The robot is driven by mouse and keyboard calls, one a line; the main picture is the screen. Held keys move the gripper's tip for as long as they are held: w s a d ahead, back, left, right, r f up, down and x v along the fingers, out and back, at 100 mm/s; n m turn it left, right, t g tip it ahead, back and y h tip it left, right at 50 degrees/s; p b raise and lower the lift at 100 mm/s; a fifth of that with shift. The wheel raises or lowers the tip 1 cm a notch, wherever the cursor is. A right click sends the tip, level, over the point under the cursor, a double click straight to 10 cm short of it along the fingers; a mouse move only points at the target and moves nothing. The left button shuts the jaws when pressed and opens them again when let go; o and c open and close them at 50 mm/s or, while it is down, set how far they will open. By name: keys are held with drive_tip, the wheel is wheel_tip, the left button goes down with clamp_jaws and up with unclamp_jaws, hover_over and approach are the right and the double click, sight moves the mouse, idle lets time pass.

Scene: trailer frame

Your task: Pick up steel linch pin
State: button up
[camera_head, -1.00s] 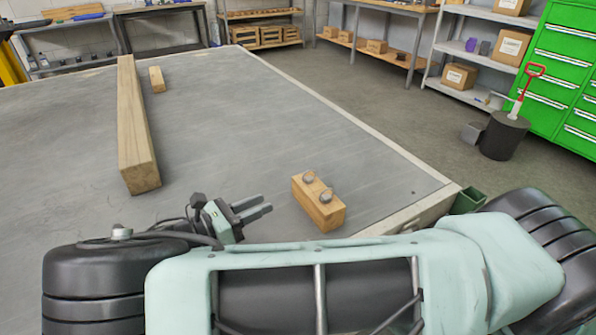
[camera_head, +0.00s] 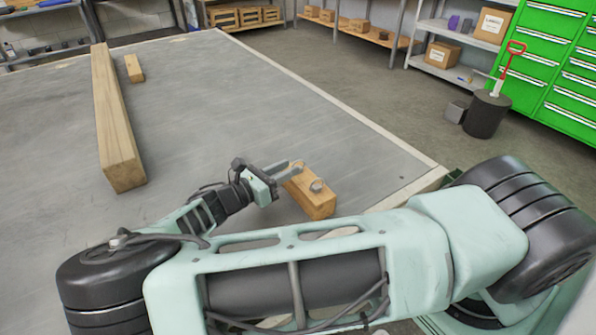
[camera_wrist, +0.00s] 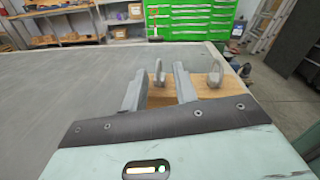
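Two grey steel linch pins with rings stand on a wooden block (camera_head: 318,203). In the head view one pin (camera_head: 297,167) is at the block's far end, beside my fingertips, and the other pin (camera_head: 317,186) is nearer its front end. My gripper (camera_head: 287,169) is open at the far end of the block. In the wrist view my open fingers (camera_wrist: 160,73) straddle one pin (camera_wrist: 158,72), with gaps on both sides. The other pin (camera_wrist: 217,75) is outside the right finger. The fingers partly hide the block (camera_wrist: 205,87). Finger contact with the block cannot be told.
A long wooden beam (camera_head: 115,130) and a small wood piece (camera_head: 133,68) lie on the grey table (camera_head: 230,110), left of the block. The table's right edge (camera_head: 385,137) is near. The middle of the table is clear.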

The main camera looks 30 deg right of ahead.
sight(295, 164)
drive_tip(key=d, duration=0.5)
drive_tip(key=shift+w+d+r+p, duration=0.1)
drive_tip(key=shift+w+p, duration=0.25)
drive_tip(key=shift+p, duration=0.05)
clamp_jaws()
